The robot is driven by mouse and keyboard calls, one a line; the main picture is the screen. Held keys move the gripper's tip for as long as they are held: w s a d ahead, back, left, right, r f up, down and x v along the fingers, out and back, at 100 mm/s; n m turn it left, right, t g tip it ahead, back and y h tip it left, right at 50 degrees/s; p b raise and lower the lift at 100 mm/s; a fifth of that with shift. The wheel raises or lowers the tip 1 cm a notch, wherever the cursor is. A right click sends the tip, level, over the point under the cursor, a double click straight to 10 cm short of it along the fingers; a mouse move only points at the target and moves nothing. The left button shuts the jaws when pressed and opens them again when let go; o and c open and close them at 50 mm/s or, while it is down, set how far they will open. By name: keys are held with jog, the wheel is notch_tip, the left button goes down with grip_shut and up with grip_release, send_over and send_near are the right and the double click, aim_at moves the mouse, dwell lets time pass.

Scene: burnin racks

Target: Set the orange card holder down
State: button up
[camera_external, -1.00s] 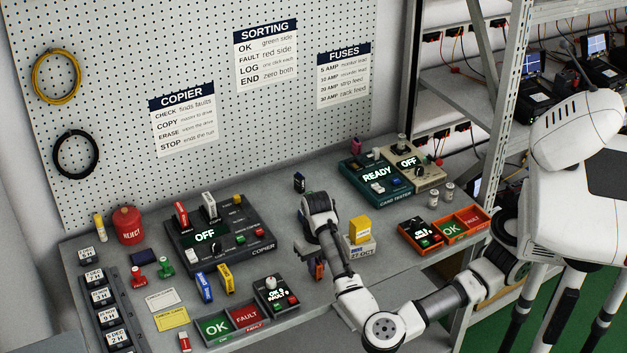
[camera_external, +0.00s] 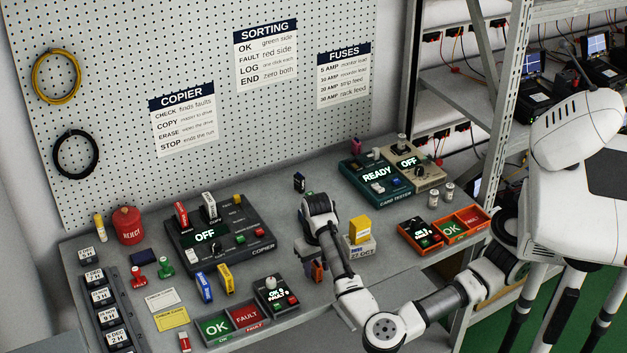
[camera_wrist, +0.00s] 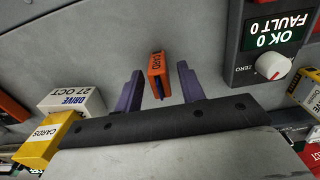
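The orange card holder (camera_wrist: 157,72), marked CARD, stands upright on the grey bench in the wrist view. My gripper (camera_wrist: 160,82) is around it, with a purple finger on each side and a visible gap between each finger and the holder. The gripper is open. In the external view my gripper (camera_external: 317,271) is low over the bench, and the holder is small there and mostly hidden by the arm.
A sorting counter box (camera_external: 274,294) and OK/FAULT tray (camera_external: 233,325) stand to the left. The copier (camera_external: 220,235) is behind left. Bare bench lies around the holder.

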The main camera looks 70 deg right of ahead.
aim_at(317, 264)
notch_tip(317, 264, up, 12)
jog(key=b, duration=0.1)
dwell(0.4)
